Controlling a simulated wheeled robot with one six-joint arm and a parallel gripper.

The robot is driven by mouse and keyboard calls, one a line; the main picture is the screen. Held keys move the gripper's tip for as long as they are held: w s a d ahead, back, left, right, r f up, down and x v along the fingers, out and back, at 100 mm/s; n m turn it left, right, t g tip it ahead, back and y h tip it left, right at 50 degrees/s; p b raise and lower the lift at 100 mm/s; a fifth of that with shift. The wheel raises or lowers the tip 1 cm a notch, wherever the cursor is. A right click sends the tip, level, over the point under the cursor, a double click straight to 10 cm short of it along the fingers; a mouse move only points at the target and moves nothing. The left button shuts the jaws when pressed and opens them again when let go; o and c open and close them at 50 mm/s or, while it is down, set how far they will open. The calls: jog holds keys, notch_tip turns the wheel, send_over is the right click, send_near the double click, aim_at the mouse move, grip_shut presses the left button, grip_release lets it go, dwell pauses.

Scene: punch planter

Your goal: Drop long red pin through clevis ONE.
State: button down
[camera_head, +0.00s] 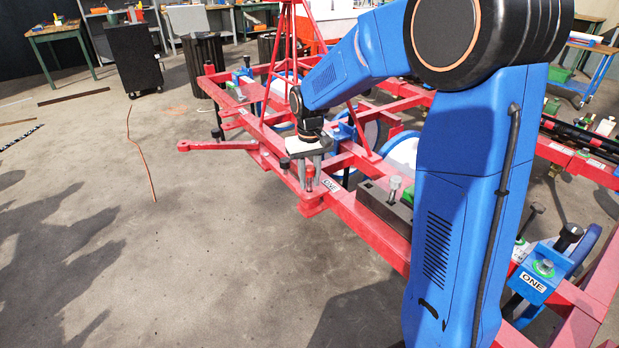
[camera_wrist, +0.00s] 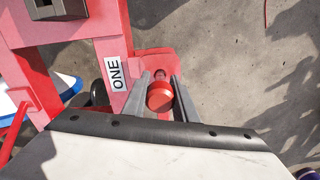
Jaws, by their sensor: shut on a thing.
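My gripper (camera_head: 310,183) is shut on the red pin (camera_head: 310,172), low over the corner of the red frame. In the wrist view the pin's round red head (camera_wrist: 160,97) sits between the two grey fingers. The red clevis (camera_head: 312,207) is at the frame corner beside a white ONE label (camera_head: 331,186); the label also shows in the wrist view (camera_wrist: 116,73). The pin is over the clevis plate (camera_wrist: 152,62). The head and fingers hide most of its shaft and the hole, so I cannot tell whether its tip is inside.
A grey block with a bolt (camera_head: 394,186) stands on the frame to the right of the clevis. A red drawbar (camera_head: 215,147) sticks out left. Open concrete floor lies at left.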

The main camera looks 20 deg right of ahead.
jog(key=shift+f, duration=0.65)
jog(key=c, duration=1.4)
grip_release()
jog(key=shift+o, duration=0.2)
notch_tip(320, 180, up, 17)
jog(key=shift+r, duration=0.2)
jog(key=shift+s, duration=0.1)
jog(key=s+d+f+t, duration=0.1)
jog(key=s+d+f, duration=0.1)
jog(key=s, duration=0.9)
jog(key=s+d+f+t, duration=0.2)
jog(key=s, duration=0.9)
jog(key=s+d+f+m+t, duration=0.1)
jog(key=s+d+f, duration=0.1)
jog(key=s, duration=0.9)
jog(key=shift+s+d+f+t, duration=0.15)
jog(key=shift+d+f+t, duration=0.25)
jog(key=shift+d, duration=0.1)
